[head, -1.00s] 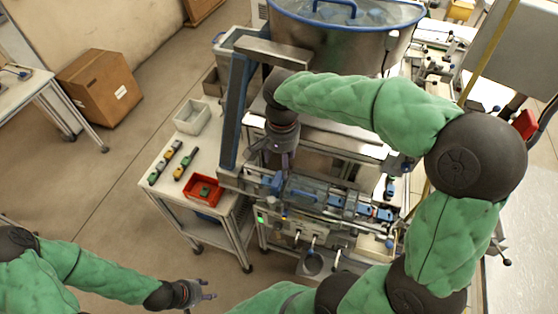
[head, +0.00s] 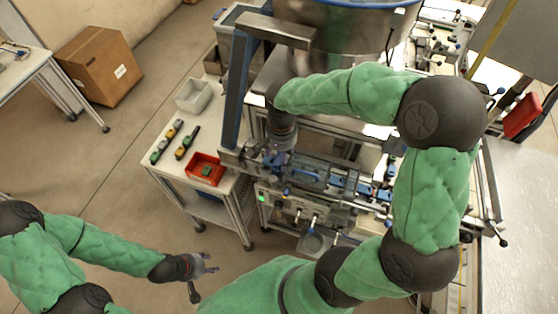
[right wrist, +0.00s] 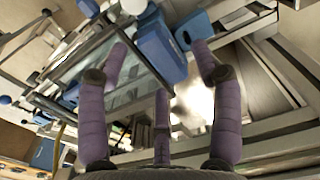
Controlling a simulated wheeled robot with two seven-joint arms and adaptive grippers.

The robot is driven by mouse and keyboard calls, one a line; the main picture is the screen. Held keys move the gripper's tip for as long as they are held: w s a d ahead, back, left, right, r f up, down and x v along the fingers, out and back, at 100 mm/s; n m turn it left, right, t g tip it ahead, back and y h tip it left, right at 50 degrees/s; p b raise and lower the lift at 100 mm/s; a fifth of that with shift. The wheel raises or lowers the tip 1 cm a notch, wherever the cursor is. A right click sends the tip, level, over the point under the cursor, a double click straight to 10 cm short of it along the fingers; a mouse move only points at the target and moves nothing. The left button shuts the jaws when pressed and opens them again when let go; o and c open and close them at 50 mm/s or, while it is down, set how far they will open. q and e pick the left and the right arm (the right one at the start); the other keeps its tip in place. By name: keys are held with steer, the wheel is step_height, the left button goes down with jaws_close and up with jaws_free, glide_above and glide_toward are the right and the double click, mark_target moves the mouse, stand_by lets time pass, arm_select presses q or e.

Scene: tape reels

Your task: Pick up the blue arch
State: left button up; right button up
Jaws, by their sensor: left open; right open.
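Blue parts that may include the blue arch lie on the machine's top rail: a blue bar-like piece (head: 303,177) shows just right of my right gripper (head: 276,158) in the head view. I cannot tell for sure which piece is the arch. In the right wrist view, a large blue block (right wrist: 160,48) lies beyond the spread fingers of my right gripper (right wrist: 160,68), with a smaller blue piece (right wrist: 194,30) to its right. The right gripper is open, points down and holds nothing visible. My left gripper (head: 205,266) is open and empty over the floor at lower left.
A side table (head: 160,176) left of the machine bears a red bin (head: 206,168), a grey bin (head: 193,95) and several small reels or blocks. A blue upright post (head: 236,90) stands close to my right forearm. A large steel drum (head: 345,45) stands behind.

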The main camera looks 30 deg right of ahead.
steer(key=shift+f, duration=0.55)
steer(key=c, duration=1.3)
steer(key=shift+o, duration=0.2)
steer(key=shift+r, duration=0.2)
